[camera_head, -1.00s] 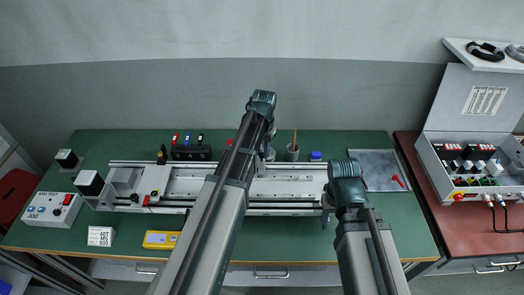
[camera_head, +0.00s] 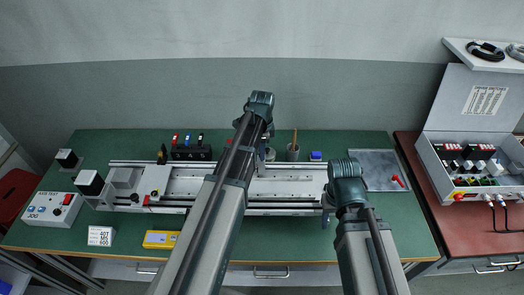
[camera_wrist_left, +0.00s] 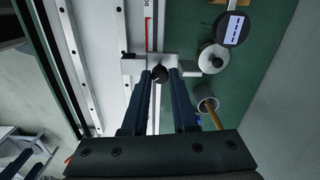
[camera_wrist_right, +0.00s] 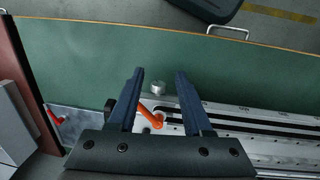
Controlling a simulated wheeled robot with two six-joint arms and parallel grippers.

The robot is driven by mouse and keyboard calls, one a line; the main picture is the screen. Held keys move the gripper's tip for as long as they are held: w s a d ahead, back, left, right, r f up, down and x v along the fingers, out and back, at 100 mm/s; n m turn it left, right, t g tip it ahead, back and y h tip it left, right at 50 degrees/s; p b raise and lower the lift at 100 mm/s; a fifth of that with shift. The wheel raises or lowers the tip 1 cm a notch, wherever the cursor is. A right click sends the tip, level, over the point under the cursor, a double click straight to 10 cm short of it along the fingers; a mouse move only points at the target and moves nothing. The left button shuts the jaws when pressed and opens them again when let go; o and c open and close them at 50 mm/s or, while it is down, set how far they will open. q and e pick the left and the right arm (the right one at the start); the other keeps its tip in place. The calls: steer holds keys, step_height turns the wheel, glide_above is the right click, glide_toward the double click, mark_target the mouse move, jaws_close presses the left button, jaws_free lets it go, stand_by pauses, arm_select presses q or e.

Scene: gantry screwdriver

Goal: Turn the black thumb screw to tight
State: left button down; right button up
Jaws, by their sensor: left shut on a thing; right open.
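The black thumb screw (camera_wrist_left: 160,74) sits on a pale metal block (camera_wrist_left: 132,67) on the rail in the left wrist view. My left gripper (camera_wrist_left: 160,78) is shut on the screw, one blue finger on each side of its head. In the head view my left gripper is largely hidden by its own wrist, over the middle of the gantry (camera_head: 290,187). My right gripper (camera_wrist_right: 159,78) is open and empty above the right end of the gantry. An orange lever (camera_wrist_right: 151,115) shows between and below its fingers.
A grey cup (camera_wrist_left: 203,95) and a round dial gauge (camera_wrist_left: 232,28) stand beside the rail in the left wrist view. A small silver cylinder (camera_wrist_right: 157,88) is near the right gripper.

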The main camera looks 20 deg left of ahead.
arm_select(q)
steer(key=m, duration=0.6)
steer(key=shift+m, duration=0.3)
stand_by(0.4)
steer(key=c, duration=0.7)
jaws_free()
steer(key=r+p, duration=1.3)
steer(key=shift+s+r+p, duration=0.25)
steer(key=shift+r+p, duration=0.15)
